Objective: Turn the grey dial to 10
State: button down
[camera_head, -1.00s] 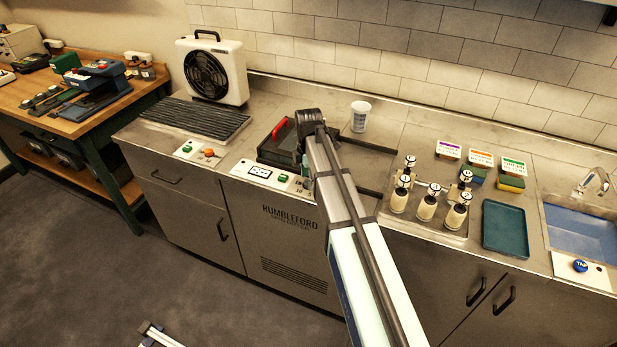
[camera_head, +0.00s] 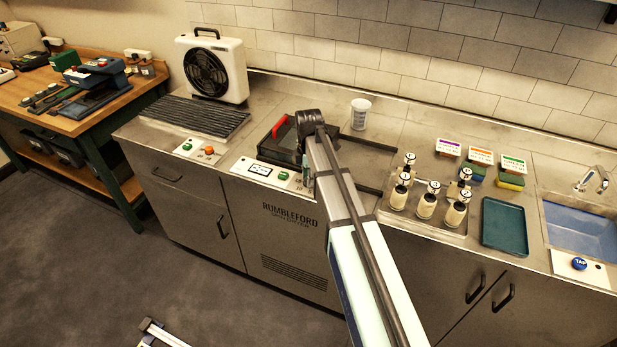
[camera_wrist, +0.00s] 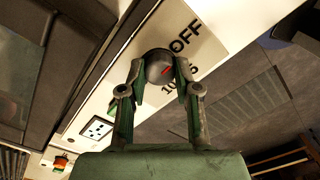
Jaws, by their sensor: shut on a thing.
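The grey dial (camera_wrist: 158,65) is a round knob with a red pointer line on its face, on a pale panel. "OFF", "10" and "5" are printed beside it in the wrist view. The pointer lies on the side of the face toward the print; I cannot tell exactly which mark it meets. My gripper (camera_wrist: 160,80) is shut on the dial, with one green-padded finger on each side. In the head view, my gripper (camera_head: 306,170) is at the right end of the counter-front panel (camera_head: 246,175), and my arm hides the dial.
A green button (camera_head: 283,175) sits on the same panel, left of my gripper. Behind is a dark press-like unit with a red handle (camera_head: 279,126). A white cup (camera_head: 360,113) stands behind my arm. Several stoppered bottles (camera_head: 427,205) and a teal tray (camera_head: 504,226) are to the right.

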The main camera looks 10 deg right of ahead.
jog(key=m+b, duration=0.1)
jog(key=m, duration=0.4)
jog(key=shift+f+m, duration=0.1)
jog(key=shift+m, duration=0.2)
jog(key=m, duration=0.6)
jog(key=shift+b, duration=0.4)
jog(key=m, duration=0.6)
jog(key=shift+s+m, duration=0.1)
jog(key=shift+m, duration=0.2)
jog(key=m, duration=0.5)
jog(key=shift+b, duration=0.4)
jog(key=shift+m, duration=0.3)
jog(key=c, duration=0.8)
grip_release()
